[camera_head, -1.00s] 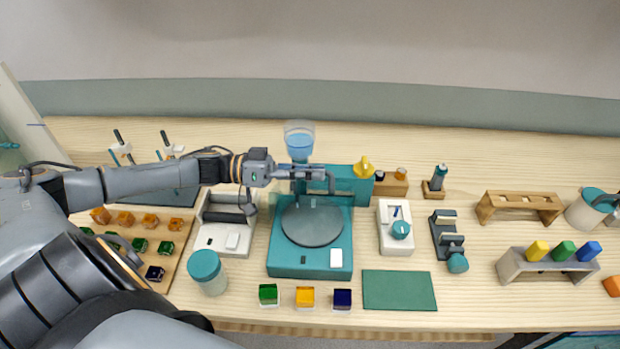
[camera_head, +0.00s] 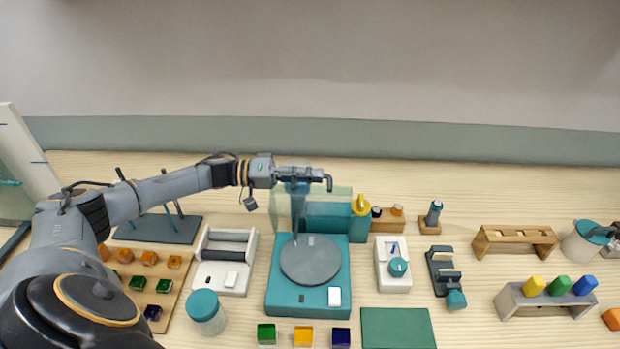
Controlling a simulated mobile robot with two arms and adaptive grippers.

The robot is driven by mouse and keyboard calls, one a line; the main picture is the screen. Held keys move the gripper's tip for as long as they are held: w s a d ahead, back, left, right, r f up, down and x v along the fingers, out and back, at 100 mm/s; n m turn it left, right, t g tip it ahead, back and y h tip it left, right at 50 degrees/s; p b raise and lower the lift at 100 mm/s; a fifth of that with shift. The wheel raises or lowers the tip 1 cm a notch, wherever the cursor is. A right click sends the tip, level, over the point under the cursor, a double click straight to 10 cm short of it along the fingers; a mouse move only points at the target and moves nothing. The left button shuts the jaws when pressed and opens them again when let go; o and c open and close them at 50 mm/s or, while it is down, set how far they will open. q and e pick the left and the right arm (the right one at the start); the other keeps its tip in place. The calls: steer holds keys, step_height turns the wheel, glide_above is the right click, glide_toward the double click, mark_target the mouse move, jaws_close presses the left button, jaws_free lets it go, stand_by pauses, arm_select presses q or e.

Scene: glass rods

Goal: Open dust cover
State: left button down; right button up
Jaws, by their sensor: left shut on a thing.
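A teal turntable box (camera_head: 290,300) with a dark grey round platter (camera_head: 310,260) stands in the middle of the table. Its clear, pale green dust cover (camera_head: 340,198) shows at the back of the box, standing up above the platter, which is uncovered. My left gripper (camera_head: 318,178) is at the top of the cover, above the back of the box. It is shut on the dust cover, though the fingers and the contact are small and partly hidden. My right gripper is not in view.
A blue funnel-like thing (camera_head: 297,202) shows behind or through the cover, partly hidden by my gripper. A yellow-topped bottle (camera_head: 361,206) stands close at the right. A white holder (camera_head: 223,278) is left of the box. Coloured cubes (camera_head: 304,337) lie in front.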

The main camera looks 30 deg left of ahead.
arm_select(q)
steer(key=shift+w+a, duration=0.1)
stand_by(0.3)
steer(key=c, duration=1.4)
jaws_free()
steer(key=shift+o, duration=0.2)
steer(key=shift+f, duration=0.15)
